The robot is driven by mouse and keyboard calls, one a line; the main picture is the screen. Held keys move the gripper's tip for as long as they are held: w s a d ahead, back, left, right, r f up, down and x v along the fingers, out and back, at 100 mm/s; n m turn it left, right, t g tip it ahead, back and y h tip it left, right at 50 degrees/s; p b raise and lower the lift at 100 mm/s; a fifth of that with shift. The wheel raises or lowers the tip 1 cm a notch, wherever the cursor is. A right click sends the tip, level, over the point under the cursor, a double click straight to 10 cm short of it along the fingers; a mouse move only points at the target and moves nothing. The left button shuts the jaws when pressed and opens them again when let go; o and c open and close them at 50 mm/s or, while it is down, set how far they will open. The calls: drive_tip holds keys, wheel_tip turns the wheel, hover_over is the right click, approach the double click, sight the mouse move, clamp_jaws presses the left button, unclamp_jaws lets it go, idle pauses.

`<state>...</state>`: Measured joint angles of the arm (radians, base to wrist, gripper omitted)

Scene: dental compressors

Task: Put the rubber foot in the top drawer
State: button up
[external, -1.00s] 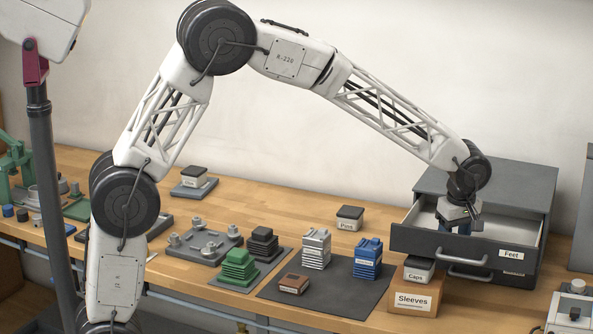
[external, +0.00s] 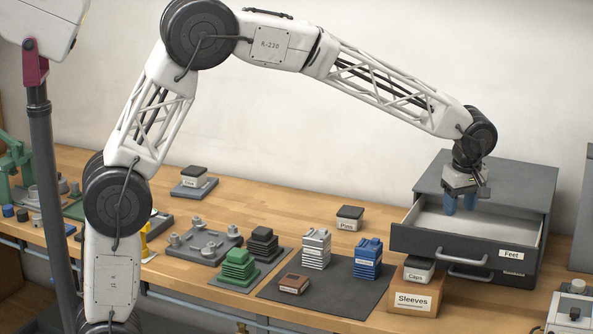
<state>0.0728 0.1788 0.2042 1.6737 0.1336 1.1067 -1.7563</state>
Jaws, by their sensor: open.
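The top drawer (external: 435,239) of the dark grey cabinet (external: 527,180) stands pulled open, with a "Feet" label on its front. The fingertips are around the height of the drawer's rim. I cannot make out a rubber foot anywhere; the drawer's front wall hides much of its floor.
A "Caps" box (external: 419,270) sits on a "Sleeves" box (external: 411,295) close to the drawer's left front. A "Pins" box (external: 349,218) stands left of the cabinet.

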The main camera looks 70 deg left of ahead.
drive_tip(key=r, duration=0.4)
drive_tip(key=shift+d, duration=0.25)
idle(0.6)
drive_tip(key=s+a+r+m, duration=0.1)
drive_tip(key=s+r+m, duration=0.15)
drive_tip(key=s, duration=0.55)
drive_tip(key=s+a+r+m+t, duration=0.1)
drive_tip(key=s+m, duration=0.3)
drive_tip(key=s, duration=0.5)
drive_tip(key=s+a+r+m, duration=0.1)
drive_tip(key=s+m, duration=0.2)
drive_tip(key=s, duration=0.5)
drive_tip(key=s+f+m, duration=0.3)
drive_tip(key=s+m, duration=0.1)
drive_tip(key=s, duration=0.9)
drive_tip(key=s+f+m+t+h, duration=0.1)
drive_tip(key=s+f+m, duration=0.3)
drive_tip(key=s, duration=0.8)
drive_tip(key=shift+s+a+f+m+t, duration=0.2)
drive_tip(key=shift+s+a+m+t, duration=0.15)
drive_tip(key=shift+m, duration=0.3)
